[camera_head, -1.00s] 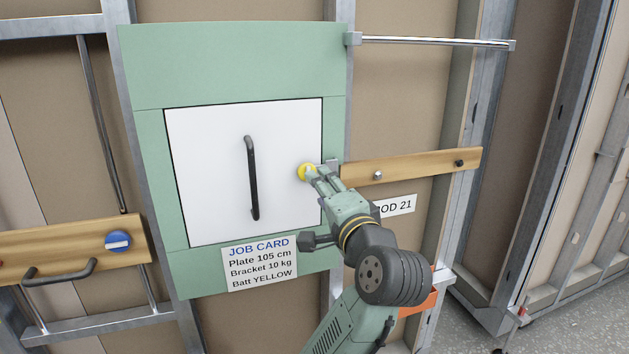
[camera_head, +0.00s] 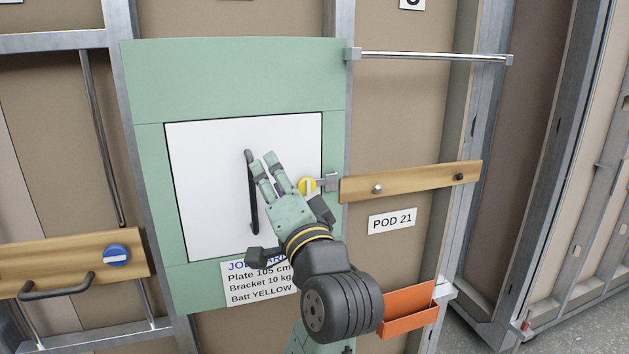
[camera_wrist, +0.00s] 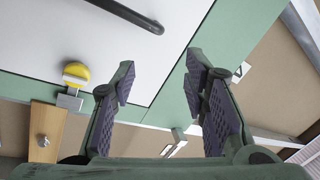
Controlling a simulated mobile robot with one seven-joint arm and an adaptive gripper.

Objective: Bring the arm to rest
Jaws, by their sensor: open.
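My gripper (camera_head: 264,164) is open in front of the white hatch door (camera_head: 205,170), with nothing between its fingers. In the head view its fingertips overlap the black door handle (camera_head: 254,215); I cannot tell the gap in depth. In the wrist view the two padded fingers (camera_wrist: 165,85) stand well apart, and the handle (camera_wrist: 130,14) is beyond them at the top. The yellow round latch (camera_head: 307,185) is right of the gripper, apart from it. It also shows in the wrist view (camera_wrist: 76,74). The door looks closed within its green panel (camera_head: 235,75).
A wooden rail (camera_head: 415,180) with pegs runs right of the panel, above the POD 21 sign (camera_head: 392,221) and an orange tray (camera_head: 408,310). A metal bar (camera_head: 435,57) is at upper right. A left wooden board (camera_head: 70,262) carries a blue knob (camera_head: 117,256). My arm partly hides the job card (camera_head: 250,284).

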